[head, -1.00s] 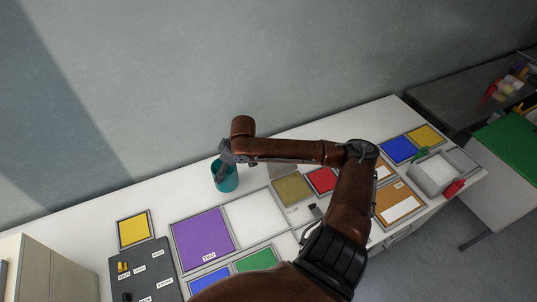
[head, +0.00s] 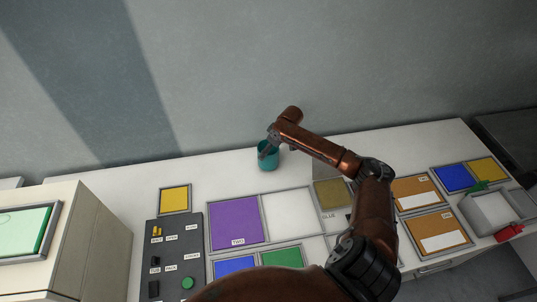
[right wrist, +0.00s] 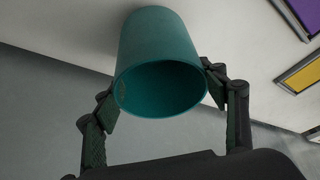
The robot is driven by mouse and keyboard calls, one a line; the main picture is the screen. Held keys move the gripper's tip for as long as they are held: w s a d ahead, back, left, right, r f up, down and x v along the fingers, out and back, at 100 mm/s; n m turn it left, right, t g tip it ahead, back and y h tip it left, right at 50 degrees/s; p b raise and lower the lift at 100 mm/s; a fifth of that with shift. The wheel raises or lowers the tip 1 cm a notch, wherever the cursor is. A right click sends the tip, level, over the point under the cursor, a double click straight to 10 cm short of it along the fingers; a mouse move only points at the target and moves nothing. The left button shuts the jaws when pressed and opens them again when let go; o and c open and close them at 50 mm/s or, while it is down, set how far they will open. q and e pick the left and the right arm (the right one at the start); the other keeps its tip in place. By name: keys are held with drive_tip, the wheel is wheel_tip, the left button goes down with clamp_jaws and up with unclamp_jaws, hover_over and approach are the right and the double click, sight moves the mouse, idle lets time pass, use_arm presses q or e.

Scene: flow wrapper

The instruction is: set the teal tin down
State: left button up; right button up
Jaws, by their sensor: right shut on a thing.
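The teal tin (head: 268,158) is at the back of the white bench, behind the purple tray (head: 236,222), close to the wall. My right gripper (head: 268,146) is shut on it near its rim. In the right wrist view the tin (right wrist: 158,45) sits between the two fingers of my right gripper (right wrist: 165,98), with its open mouth towards the camera. The inside looks empty. Its far end is against the pale surface in the picture; I cannot tell if it touches. My left gripper is out of view.
A yellow tray (head: 175,199) and a dark control panel (head: 175,255) lie to the left. A white tray (head: 291,214) lies beside the purple one. Blue and green trays are in front. The bench left of the tin is bare. A cabinet (head: 85,245) stands far left.

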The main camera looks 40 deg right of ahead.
drive_tip(key=shift+w+d+f, duration=0.1)
drive_tip(key=shift+w+f, duration=0.1)
drive_tip(key=shift+f, duration=0.15)
wheel_tip(320, 180, down, 3)
drive_tip(key=shift+r, duration=0.1)
drive_tip(key=o, duration=1.6)
drive_tip(key=v, duration=1.2)
drive_tip(key=shift+s+p, duration=0.15)
drive_tip(key=shift+p, duration=0.25)
